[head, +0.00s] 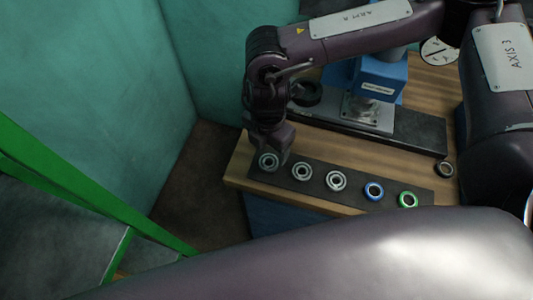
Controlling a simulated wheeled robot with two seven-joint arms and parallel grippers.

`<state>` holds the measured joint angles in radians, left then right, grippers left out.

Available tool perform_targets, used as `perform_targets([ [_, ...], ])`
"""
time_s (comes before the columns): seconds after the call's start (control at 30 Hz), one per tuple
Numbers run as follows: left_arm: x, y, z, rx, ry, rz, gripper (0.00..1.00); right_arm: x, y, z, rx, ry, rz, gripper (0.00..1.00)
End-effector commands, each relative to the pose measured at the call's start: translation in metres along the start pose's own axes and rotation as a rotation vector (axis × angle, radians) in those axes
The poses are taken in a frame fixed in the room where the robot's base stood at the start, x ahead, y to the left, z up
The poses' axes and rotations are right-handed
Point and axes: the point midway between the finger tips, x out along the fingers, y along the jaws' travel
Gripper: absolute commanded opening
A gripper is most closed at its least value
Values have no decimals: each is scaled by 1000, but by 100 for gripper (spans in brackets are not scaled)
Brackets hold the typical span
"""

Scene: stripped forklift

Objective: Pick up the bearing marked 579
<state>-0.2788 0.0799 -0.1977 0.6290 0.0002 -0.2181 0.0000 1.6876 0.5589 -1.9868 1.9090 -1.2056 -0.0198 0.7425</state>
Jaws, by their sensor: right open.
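Several ring-shaped bearings lie in a row on a dark strip (353,197) along the front of a wooden bench. From the left they are a silver bearing (268,161), a second silver one (302,171), a third silver one (335,180), a blue-rimmed one (373,191) and a green-rimmed one (408,199). No number is legible, so I cannot tell which is 579. My right gripper (272,146) points down, open, just over and behind the leftmost bearing; its fingers partly hide the strip there. I cannot tell whether it touches that bearing. My left gripper is out of view.
Another dark ring (445,169) lies alone on the wooden bench (240,168) at the right. Behind the row stands a blue vise-like device (378,78) on a dark plate (418,132). A green rail (85,182) crosses the left. Teal walls stand close behind.

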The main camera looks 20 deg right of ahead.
Motion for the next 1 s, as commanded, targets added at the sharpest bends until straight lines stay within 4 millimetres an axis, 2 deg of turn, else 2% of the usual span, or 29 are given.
perform_targets([
  [0.03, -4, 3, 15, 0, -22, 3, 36, 4, -1, 0, -1, -1, -3, 72],
  [0.1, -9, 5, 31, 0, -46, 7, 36, 11, -1, 0, 0, -2, -1, 72],
  [0.23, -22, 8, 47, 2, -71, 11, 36, 29, -3, 0, -1, -2, -3, 72],
  [0.33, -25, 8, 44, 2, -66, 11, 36, 46, -3, 0, -1, -1, -3, 72],
  [0.43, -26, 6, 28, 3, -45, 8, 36, 56, -3, 1, 0, -1, 0, 72],
  [0.57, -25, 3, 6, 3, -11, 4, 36, 60, -2, 0, -1, 0, 2, 72],
  [0.7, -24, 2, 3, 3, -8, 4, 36, 59, -2, 0, -1, 0, 2, 71],
  [1.0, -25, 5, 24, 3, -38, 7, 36, 59, -2, 0, -1, 0, 2, 32],
])
